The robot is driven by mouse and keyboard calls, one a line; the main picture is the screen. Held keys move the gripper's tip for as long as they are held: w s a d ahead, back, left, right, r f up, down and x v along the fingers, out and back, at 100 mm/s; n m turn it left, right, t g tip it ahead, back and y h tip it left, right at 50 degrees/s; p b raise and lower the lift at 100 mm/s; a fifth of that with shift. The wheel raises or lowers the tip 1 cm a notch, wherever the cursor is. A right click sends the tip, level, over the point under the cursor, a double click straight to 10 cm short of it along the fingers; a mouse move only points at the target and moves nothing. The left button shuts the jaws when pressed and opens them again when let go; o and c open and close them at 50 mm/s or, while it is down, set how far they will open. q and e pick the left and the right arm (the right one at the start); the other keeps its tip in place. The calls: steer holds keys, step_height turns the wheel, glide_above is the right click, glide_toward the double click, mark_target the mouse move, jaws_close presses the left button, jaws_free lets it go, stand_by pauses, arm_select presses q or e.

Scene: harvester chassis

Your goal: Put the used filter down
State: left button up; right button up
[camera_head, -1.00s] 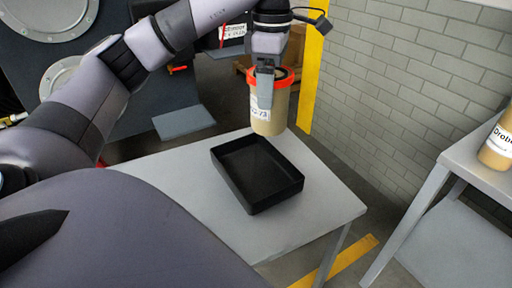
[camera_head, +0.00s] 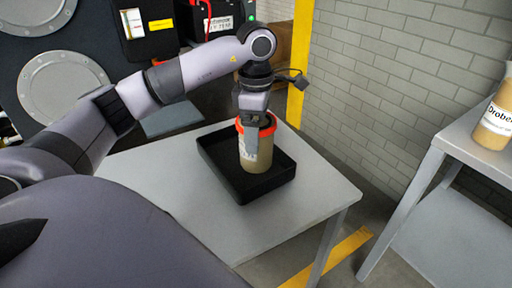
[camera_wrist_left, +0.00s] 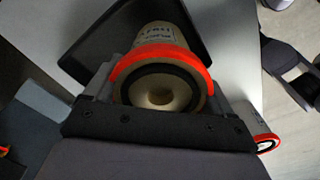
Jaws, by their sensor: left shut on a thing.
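The used filter (camera_head: 257,152) is a tan cylinder with a white label and an orange-red rim at its top. It stands upright in front of or inside the black tray (camera_head: 219,172); I cannot tell whether its bottom touches the tray floor. My left gripper (camera_head: 252,137) is above it and shut on it near the rim. In the left wrist view the filter (camera_wrist_left: 160,80) sits between the fingers, its orange ring facing the camera, with the tray (camera_wrist_left: 95,45) beyond. My right gripper is not in view.
The tray lies on a grey table (camera_head: 165,195) with bare top around it. At right, another table (camera_head: 462,135) carries a labelled tan container (camera_head: 494,125). A brick wall (camera_head: 385,80) and a yellow post (camera_head: 300,55) stand behind.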

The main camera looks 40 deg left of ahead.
arm_select(q)
steer(key=shift+f, duration=2.15)
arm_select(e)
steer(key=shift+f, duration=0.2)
arm_select(q)
steer(key=shift+f+b, duration=0.15)
steer(key=shift+b, duration=0.15)
steer(key=o, duration=1.6)
steer(key=shift+c, duration=0.2)
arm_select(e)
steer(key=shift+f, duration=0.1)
arm_select(q)
step_height(320, 180, up, 12)
steer(key=shift+f+p, duration=0.25)
steer(key=shift+p, duration=0.65)
steer(key=shift+r, duration=0.4)
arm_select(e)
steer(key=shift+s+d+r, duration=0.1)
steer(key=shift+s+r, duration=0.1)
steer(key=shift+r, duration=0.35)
